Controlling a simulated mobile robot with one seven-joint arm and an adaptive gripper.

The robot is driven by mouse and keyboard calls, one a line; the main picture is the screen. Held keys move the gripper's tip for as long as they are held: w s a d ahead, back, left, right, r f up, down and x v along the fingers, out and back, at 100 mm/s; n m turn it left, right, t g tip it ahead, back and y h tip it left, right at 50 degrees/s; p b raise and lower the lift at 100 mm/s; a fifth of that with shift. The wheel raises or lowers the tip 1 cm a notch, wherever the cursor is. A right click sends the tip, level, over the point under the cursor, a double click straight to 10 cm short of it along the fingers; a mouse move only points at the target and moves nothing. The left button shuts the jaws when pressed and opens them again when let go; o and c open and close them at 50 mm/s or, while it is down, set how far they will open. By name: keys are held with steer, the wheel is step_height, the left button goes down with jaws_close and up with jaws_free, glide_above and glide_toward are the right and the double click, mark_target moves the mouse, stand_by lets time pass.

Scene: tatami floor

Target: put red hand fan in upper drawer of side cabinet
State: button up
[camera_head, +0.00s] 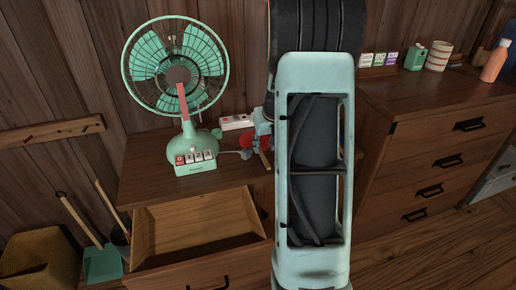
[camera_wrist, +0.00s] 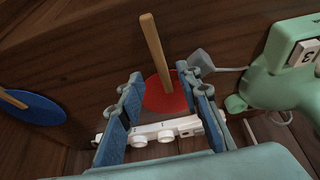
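The red hand fan shows in the wrist view as a red disc (camera_wrist: 166,100) with a wooden handle (camera_wrist: 153,45). My gripper (camera_wrist: 164,84) is open, with a blue-padded finger on each side of the disc. I cannot tell whether the disc is beyond or between the fingertips. In the head view a bit of the red fan (camera_head: 246,142) shows beside my gripper (camera_head: 262,127), mostly hidden by my arm. The side cabinet (camera_head: 150,180) has its upper drawer (camera_head: 195,222) pulled open. The visible part of the drawer is empty.
A green electric fan (camera_head: 184,150) stands on the cabinet left of my gripper. A white power strip (camera_head: 236,122) lies behind, also seen in the wrist view (camera_wrist: 165,131). A blue hand fan (camera_wrist: 32,107) is at the wrist view's left. A wooden dresser (camera_head: 425,120) stands at right.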

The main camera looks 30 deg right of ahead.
mark_target(262, 154)
steer(key=shift+b+x, duration=0.3)
steer(key=shift+x, duration=1.65)
steer(key=shift+s+a+f, duration=0.15)
jaws_close()
